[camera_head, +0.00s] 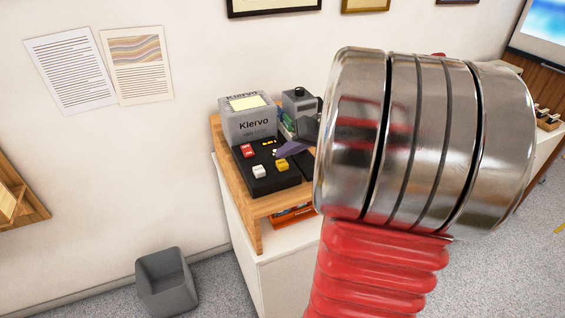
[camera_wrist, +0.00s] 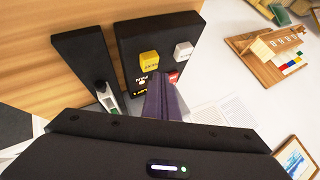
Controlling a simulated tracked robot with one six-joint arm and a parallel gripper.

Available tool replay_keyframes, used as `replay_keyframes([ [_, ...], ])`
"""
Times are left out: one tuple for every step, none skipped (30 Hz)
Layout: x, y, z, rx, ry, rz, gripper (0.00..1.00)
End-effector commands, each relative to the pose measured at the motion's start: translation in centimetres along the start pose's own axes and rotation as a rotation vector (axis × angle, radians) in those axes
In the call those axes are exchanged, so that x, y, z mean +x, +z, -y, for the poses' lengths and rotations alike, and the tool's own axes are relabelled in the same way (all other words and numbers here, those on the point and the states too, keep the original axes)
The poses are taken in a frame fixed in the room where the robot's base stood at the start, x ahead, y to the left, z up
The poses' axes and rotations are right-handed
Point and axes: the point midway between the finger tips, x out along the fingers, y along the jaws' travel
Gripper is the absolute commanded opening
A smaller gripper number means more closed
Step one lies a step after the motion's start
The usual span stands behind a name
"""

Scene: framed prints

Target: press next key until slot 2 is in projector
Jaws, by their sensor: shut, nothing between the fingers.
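A grey box lettered "Klervo" (camera_head: 248,124) stands on a wooden stand. In front of it lies a black key panel (camera_head: 262,187) with a red key (camera_head: 246,151), a white key (camera_head: 260,172), a yellow key (camera_head: 282,165) and a small lit display (camera_head: 268,142). The key labels and display are too small to read surely. The wrist view shows the yellow key (camera_wrist: 149,58), white key (camera_wrist: 184,51) and part of the red key (camera_wrist: 173,77). My gripper (camera_head: 280,152) is shut and empty, its purple fingers (camera_wrist: 160,80) over the panel near the red key and display. Contact cannot be told.
A dark device with a knob (camera_head: 299,99) stands right of the grey box, close to my wrist. My arm hides much of the right side. A grey bin (camera_head: 165,283) stands on the floor. Framed prints and papers (camera_head: 70,70) hang on the wall.

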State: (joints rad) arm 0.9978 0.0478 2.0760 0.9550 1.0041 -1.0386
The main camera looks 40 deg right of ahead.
Motion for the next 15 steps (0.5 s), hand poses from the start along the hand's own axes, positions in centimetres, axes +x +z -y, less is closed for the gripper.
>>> replay_keyframes([
  [0.08, 0.06, -0.05, 0.001, 0.0, 0.0, 0.0],
  [0.13, 0.1, -0.09, 0.001, 0.0, 0.001, 0.0],
  [0.22, 0.16, -0.15, 0.001, 0.0, 0.001, 0.0],
  [0.28, 0.21, -0.19, 0.001, 0.0, 0.001, 0.0],
  [0.35, 0.26, -0.24, 0.001, 0.0, 0.001, 0.0],
  [0.43, 0.31, -0.29, 0.001, 0.0, 0.001, 0.0],
  [0.47, 0.35, -0.33, 0.001, 0.0, 0.001, 0.0],
  [0.51, 0.37, -0.35, 0.001, 0.0, 0.001, 0.0],
  [0.53, 0.39, -0.36, 0.001, 0.0, 0.001, 0.0],
  [0.54, 0.39, -0.37, 0.001, 0.0, 0.001, 0.0],
  [0.54, 0.39, -0.37, 0.001, 0.0, 0.001, 0.0],
  [0.53, 0.38, -0.37, 0.001, 0.0, 0.001, 0.0],
  [0.53, 0.38, -0.36, 0.001, 0.0, 0.001, 0.0],
  [0.53, 0.38, -0.36, 0.001, 0.0, 0.001, 0.0],
  [0.52, 0.38, -0.37, 0.001, 0.0, 0.001, 0.0],
])
